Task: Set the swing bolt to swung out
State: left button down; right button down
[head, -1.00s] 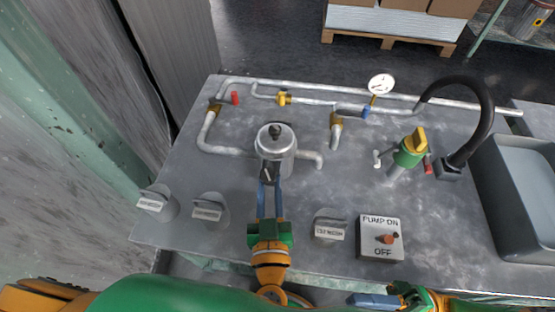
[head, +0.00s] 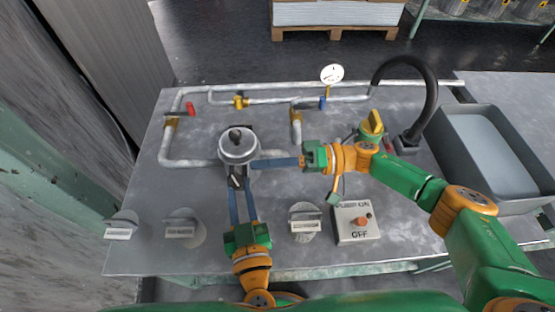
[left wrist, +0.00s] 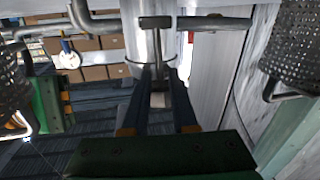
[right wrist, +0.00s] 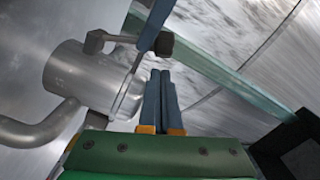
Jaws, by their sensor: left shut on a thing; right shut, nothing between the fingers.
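A metal pot-shaped housing (head: 239,165) with a round lid (head: 238,142) and a dark top knob stands on the bench in the head view. The swing bolt (head: 236,182), with a dark T-shaped end, is at its front; this end also shows in the left wrist view (left wrist: 168,22). My left gripper (head: 238,191) is shut on the bolt from the front. My right gripper (head: 256,164) is shut and empty, its fingertips close to the housing's right side. In the right wrist view its fingers (right wrist: 161,78) are together below the T-bar (right wrist: 115,38); contact cannot be told.
Pipes with a red-handled valve (head: 190,108), yellow fitting (head: 240,102) and gauge (head: 332,74) run behind. A green and yellow valve (head: 371,125), black hose (head: 431,90) and grey sink (head: 482,140) are right. Labelled blocks and a pump switch box (head: 355,222) line the front.

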jog(key=a, duration=0.4)
jog(key=shift+s+a, duration=0.1)
jog(key=shift+a, duration=0.15)
